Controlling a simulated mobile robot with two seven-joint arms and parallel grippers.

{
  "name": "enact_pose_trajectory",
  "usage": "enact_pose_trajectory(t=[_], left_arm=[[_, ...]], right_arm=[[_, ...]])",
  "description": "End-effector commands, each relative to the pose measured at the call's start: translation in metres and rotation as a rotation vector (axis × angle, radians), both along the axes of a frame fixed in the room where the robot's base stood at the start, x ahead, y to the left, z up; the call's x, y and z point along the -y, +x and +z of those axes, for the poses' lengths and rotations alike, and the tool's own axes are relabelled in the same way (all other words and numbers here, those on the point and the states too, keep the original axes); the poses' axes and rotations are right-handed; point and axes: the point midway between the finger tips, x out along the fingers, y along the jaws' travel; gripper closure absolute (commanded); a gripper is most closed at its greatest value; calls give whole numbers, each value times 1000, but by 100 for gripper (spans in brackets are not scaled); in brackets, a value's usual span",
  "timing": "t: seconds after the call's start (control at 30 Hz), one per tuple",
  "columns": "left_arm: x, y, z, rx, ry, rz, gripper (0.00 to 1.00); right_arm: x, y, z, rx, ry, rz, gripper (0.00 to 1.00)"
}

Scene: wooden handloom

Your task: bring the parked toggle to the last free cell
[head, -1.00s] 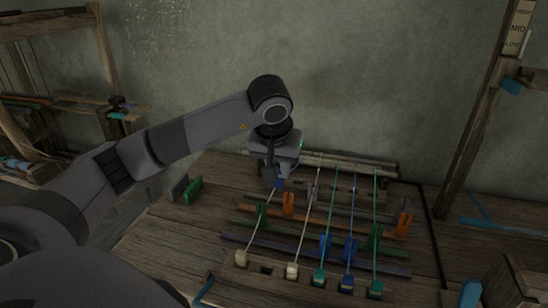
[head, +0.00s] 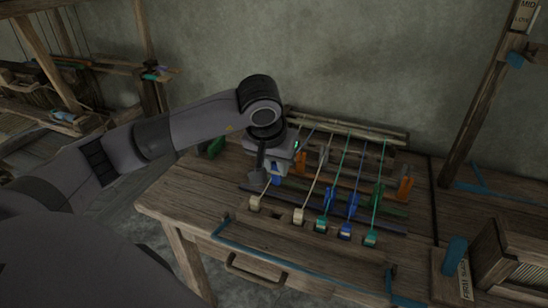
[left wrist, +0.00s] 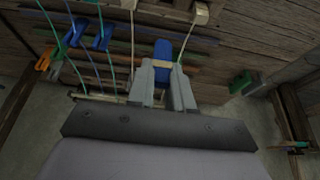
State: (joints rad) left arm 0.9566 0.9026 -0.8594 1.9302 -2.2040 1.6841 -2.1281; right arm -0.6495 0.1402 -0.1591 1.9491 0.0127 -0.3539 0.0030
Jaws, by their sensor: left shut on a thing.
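My left gripper (head: 270,178) is shut on a blue toggle (head: 277,180) over the left part of the loom board. In the left wrist view the blue toggle (left wrist: 162,49) stands out between the two fingers (left wrist: 162,72). The gripper is close to the leftmost cord and hides part of the rails behind it. Two blue toggles (head: 327,197) (head: 353,205) and a green one (head: 378,194) sit among the cords to the right. Orange toggles sit at the back (head: 300,161) and at the right (head: 405,184). I cannot tell which cell is free. My right gripper is not in view.
Cream pegs (head: 299,216) and coloured pegs line the board's front, with cords running back from them. A green block (head: 215,147) stands left of the rails. The table front (head: 200,200) is bare. A wooden box (head: 500,255) stands at the right.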

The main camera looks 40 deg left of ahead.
Motion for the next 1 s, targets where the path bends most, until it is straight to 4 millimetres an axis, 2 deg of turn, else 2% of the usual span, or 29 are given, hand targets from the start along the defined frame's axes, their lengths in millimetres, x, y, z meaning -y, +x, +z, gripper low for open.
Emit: enact_pose_trajectory(t=[0.17,0.4,0.6,0.77,1.0], left_arm=[[1,-1,-15,-2,-1,-4,100],[1,-1,-57,-3,-1,-4,100],[1,-1,-81,-1,0,-3,100],[1,0,-88,0,-1,-3,100],[1,0,-88,1,-1,-3,100]], right_arm=[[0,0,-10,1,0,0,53],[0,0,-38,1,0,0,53],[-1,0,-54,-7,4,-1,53],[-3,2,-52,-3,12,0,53],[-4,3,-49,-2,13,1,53]])
